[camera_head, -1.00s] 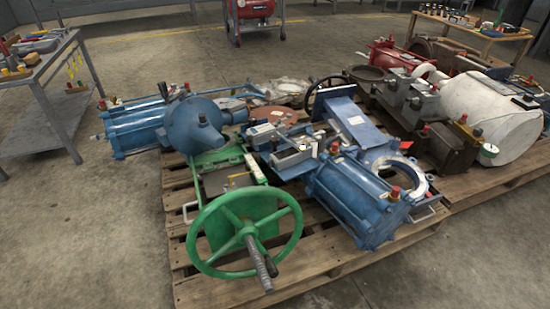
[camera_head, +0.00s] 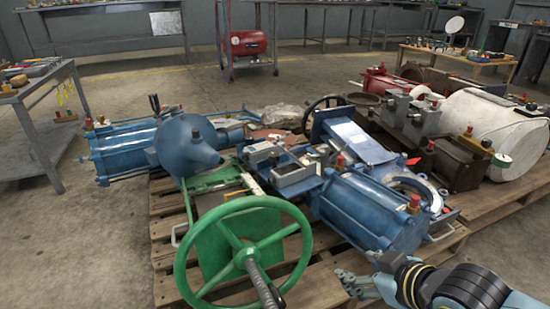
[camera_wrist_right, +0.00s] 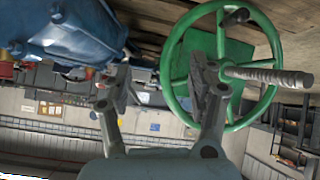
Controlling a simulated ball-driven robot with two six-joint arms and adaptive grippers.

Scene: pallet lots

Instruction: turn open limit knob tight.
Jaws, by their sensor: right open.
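A blue valve actuator (camera_head: 365,208) lies on the pallet, with small red-topped fittings on it, one at its near end (camera_head: 414,203) and one at its far end (camera_head: 340,161). I cannot tell which part is the open limit knob. My right gripper (camera_head: 352,282) is low at the right, in front of the actuator and right of the green handwheel (camera_head: 178,262). In the right wrist view the gripper (camera_wrist_right: 160,80) is open and empty, its fingers apart. There the blue actuator (camera_wrist_right: 65,30) is at upper left and the handwheel (camera_wrist_right: 172,65) at right. My left gripper is out of view.
The wooden pallet (camera_head: 165,232) is crowded. A second blue actuator (camera_head: 125,150) lies at left. A white cylinder (camera_head: 515,135) and red and brown parts fill the right. A grey bench (camera_head: 40,85) stands at left. The floor between bench and pallet is clear.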

